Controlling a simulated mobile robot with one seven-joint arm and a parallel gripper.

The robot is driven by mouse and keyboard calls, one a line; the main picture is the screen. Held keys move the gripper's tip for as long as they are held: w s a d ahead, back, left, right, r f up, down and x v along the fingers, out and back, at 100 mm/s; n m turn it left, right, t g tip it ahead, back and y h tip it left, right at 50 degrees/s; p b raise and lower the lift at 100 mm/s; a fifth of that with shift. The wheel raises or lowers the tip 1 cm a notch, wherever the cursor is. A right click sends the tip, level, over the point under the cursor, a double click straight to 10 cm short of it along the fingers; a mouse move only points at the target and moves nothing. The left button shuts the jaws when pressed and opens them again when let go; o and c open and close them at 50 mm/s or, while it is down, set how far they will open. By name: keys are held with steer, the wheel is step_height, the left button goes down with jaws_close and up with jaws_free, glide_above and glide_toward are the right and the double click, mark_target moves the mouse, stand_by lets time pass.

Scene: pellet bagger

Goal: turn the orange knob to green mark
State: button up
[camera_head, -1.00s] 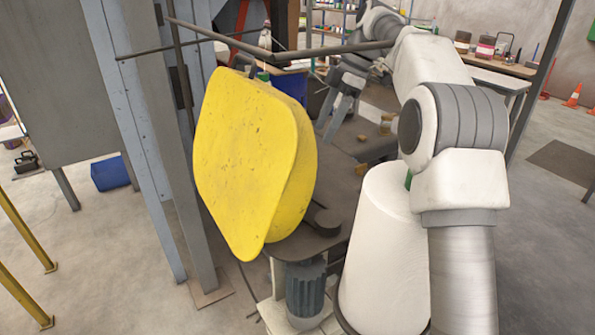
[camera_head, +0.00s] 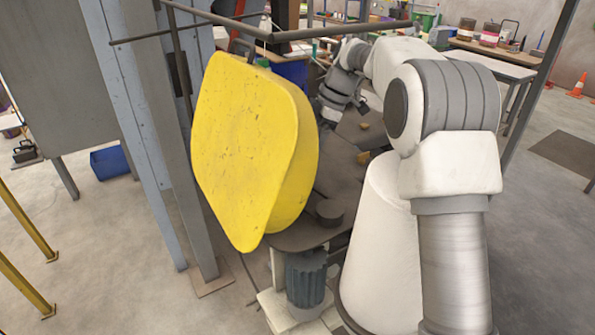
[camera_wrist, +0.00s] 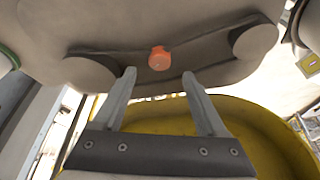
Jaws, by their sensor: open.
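The orange knob (camera_wrist: 159,59) shows in the wrist view, near the top middle, on a brown-grey machine part. My gripper (camera_wrist: 162,80) is open, its two fingers pointing up toward the knob, one on each side below it. The knob appears between and beyond the fingertips, and nothing is between the fingers. I cannot make out a green mark near the knob. In the head view the knob and my fingers are hidden; only my arm shows at the right.
A large yellow cover (camera_head: 250,150) stands in the head view's middle, beside a grey post (camera_head: 165,150). Yellow metal also fills the lower wrist view (camera_wrist: 250,130). A dark bar (camera_head: 330,32) crosses above. A blue bin (camera_head: 110,162) sits on the floor at left.

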mark_target(296, 174)
steer(key=x, duration=0.6)
steer(key=shift+a+f, duration=0.1)
steer(key=shift+c, duration=0.2)
jaws_close()
